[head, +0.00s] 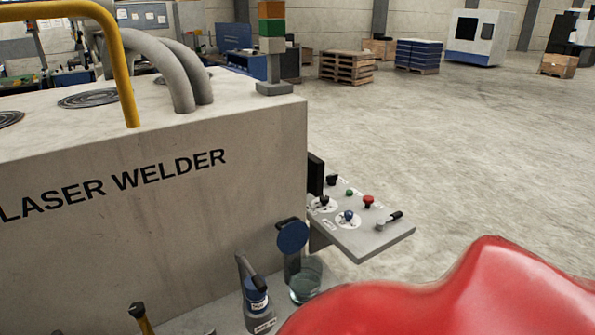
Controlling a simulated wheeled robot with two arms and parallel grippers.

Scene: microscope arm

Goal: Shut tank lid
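A small clear tank (304,284) stands at the lower middle of the head view, beside the front of the laser welder. A round blue lid (292,237) stands tipped up, nearly upright, above the back left of the tank, on a dark support. The tank's mouth looks uncovered. The lower right of the tank is partly hidden by something close to the camera. Neither of my grippers shows in the view.
The grey laser welder (150,190) fills the left. A control panel (370,238) with knobs and a red button juts out to the right. Open floor lies beyond.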

